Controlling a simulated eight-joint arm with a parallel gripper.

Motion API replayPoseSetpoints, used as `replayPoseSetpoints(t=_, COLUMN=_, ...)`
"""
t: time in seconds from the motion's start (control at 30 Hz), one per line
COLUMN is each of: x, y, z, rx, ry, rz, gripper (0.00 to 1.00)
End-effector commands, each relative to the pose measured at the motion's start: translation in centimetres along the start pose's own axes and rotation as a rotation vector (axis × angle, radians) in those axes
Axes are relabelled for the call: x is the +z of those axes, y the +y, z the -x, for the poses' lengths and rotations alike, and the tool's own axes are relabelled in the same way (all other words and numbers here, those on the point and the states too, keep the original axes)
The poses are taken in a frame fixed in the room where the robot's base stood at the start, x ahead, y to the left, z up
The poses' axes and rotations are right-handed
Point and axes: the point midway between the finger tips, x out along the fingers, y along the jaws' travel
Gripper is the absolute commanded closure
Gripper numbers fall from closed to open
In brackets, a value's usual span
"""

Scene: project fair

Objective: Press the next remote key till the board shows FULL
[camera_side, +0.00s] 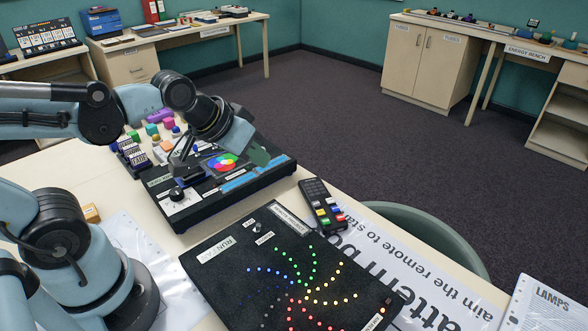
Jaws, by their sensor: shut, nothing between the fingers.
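The black remote (314,190) lies on the table right of centre, with red, green, yellow, blue and white keys at its near end. The pattern board (215,268) is a black panel in front of it. Its coloured dots form a swirl of green, yellow, orange, red and blue arms. A "RUN" label is legible at its upper left; the label by its right corner is too small to read. My gripper (184,164) is shut and empty above the black colour-wheel panel, left of the remote and apart from it. The arm partly hides its fingers.
The colour-wheel panel (255,192) stands behind the board, with a knob and coloured blocks at its far left. A printed banner (425,270) lies under the remote. A grey-green bin (440,232) is beyond the table edge.

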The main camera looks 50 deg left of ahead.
Motion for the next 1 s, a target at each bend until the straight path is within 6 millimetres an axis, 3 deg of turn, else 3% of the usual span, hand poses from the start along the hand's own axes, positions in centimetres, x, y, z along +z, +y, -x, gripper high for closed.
replayPoseSetpoints(t=0.2, x=2.0, y=-1.2, z=1.3, rx=-0.037, ry=-0.022, rz=-0.08, gripper=1.0)
replayPoseSetpoints(t=0.63, x=2.3, y=-1.4, z=1.5, rx=-0.042, ry=-0.025, rz=-0.092, gripper=1.0)
replayPoseSetpoints(t=0.83, x=2.6, y=-0.2, z=2.8, rx=-0.026, ry=-0.122, rz=-0.088, gripper=0.69)
replayPoseSetpoints(t=1.0, x=4.0, y=2.1, z=7.2, rx=-0.02, ry=-0.379, rz=-0.08, gripper=0.43)
